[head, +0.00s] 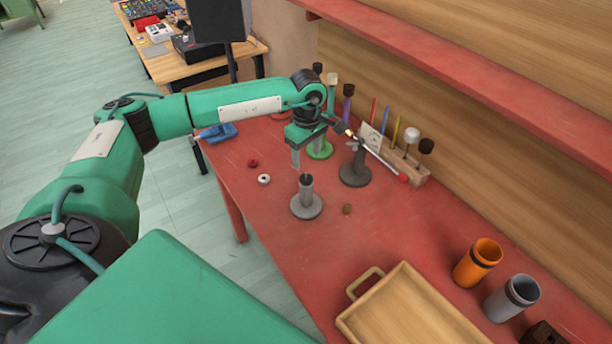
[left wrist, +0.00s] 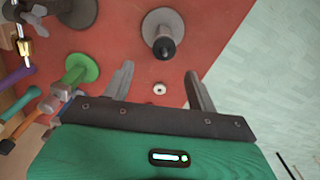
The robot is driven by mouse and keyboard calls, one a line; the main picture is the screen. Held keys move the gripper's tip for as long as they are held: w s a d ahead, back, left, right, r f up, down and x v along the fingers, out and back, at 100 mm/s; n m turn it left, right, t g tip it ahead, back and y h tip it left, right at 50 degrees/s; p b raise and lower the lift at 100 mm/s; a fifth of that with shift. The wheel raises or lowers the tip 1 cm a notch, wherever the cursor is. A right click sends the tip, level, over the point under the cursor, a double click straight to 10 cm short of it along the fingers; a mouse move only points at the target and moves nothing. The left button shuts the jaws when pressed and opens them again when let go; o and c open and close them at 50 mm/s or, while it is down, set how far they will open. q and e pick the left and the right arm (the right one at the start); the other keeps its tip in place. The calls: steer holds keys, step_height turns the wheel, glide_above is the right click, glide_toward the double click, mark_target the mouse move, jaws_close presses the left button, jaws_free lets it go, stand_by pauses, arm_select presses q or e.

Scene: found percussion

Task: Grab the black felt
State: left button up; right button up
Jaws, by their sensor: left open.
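I cannot tell for sure which thing is the black felt. A grey round-based stand (head: 306,206) has a dark top, which also shows in the left wrist view as a black tip (left wrist: 166,48). A white ring (head: 264,179) and a red ring (head: 253,163) lie on the red table. My left gripper (head: 309,158) is open, empty and above the table, behind the grey stand. In the left wrist view the white ring (left wrist: 159,89) shows between its fingers.
A dark stand (head: 355,175) with a rod and a green-based stand (head: 320,150) are close to my left gripper. A wooden rack (head: 412,171) stands by the wall. A wooden tray (head: 356,320), an orange cup (head: 477,263) and a grey cup (head: 511,298) are nearer. The table's middle is mostly clear.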

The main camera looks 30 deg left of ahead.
mark_target(306, 180)
arm_select(q)
step_height(306, 180, down, 2)
steer(key=shift+f+p, duration=0.2)
steer(key=shift+p, duration=0.1)
steer(key=shift+s+f, duration=0.1)
steer(key=shift+f, duration=0.1)
steer(key=f+p, duration=0.3)
steer(key=f, duration=0.1)
steer(key=shift+s, duration=0.25)
steer(key=shift+f, duration=0.4)
steer(key=shift+c, duration=0.5)
steer(key=c, duration=0.9)
